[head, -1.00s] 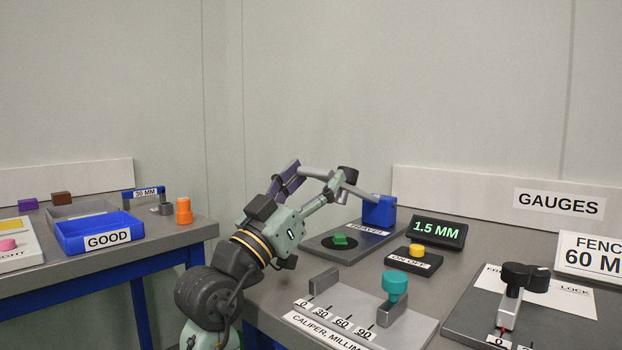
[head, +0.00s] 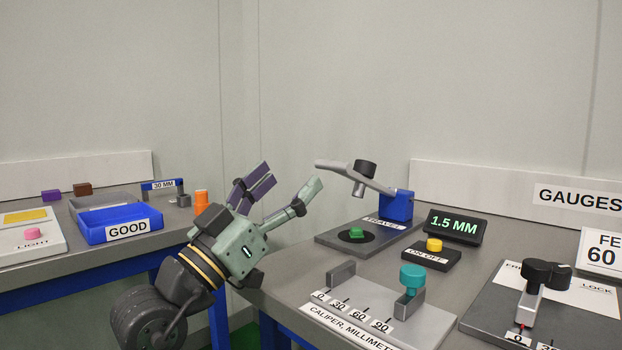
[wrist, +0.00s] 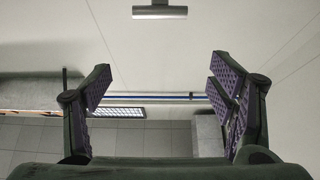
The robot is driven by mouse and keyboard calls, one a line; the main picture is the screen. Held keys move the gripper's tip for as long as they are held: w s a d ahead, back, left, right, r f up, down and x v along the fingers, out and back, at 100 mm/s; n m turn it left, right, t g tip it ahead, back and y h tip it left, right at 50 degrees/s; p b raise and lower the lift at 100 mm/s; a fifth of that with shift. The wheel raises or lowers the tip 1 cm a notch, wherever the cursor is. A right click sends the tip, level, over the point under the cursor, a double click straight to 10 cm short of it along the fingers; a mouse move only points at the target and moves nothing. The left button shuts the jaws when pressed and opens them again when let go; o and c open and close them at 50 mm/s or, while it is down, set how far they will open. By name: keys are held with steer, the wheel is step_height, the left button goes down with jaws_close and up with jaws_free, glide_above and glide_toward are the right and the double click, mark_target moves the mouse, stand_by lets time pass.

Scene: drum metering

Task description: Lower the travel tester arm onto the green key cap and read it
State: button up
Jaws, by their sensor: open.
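The travel tester has a blue block (head: 398,206) on a dark grey base. Its grey arm (head: 336,168) slopes up and left from the block, with a black knob (head: 364,170) on top. The arm hangs well above the green key cap (head: 356,232), which sits on a black disc, untouched. The display (head: 454,227) reads 1.5 MM. My gripper (head: 284,190) is open and empty, left of the arm's free end and apart from it. The wrist view shows both purple-padded fingers spread (wrist: 162,95); a grey bar (wrist: 160,12) lies ahead, perhaps the tester arm.
A yellow ON OFF button (head: 434,244) stands beside the display. A caliper with a teal knob (head: 413,275) lies in front, and a fence gauge with black knobs (head: 545,274) is at right. A blue GOOD tray (head: 120,222) and orange piece (head: 201,202) are on the left table.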

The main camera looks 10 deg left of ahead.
steer(key=shift+s+a, duration=0.45)
steer(key=shift+s, duration=0.2)
steer(key=shift+s+a, duration=0.45)
steer(key=shift+s, duration=0.2)
steer(key=shift+c, duration=0.2)
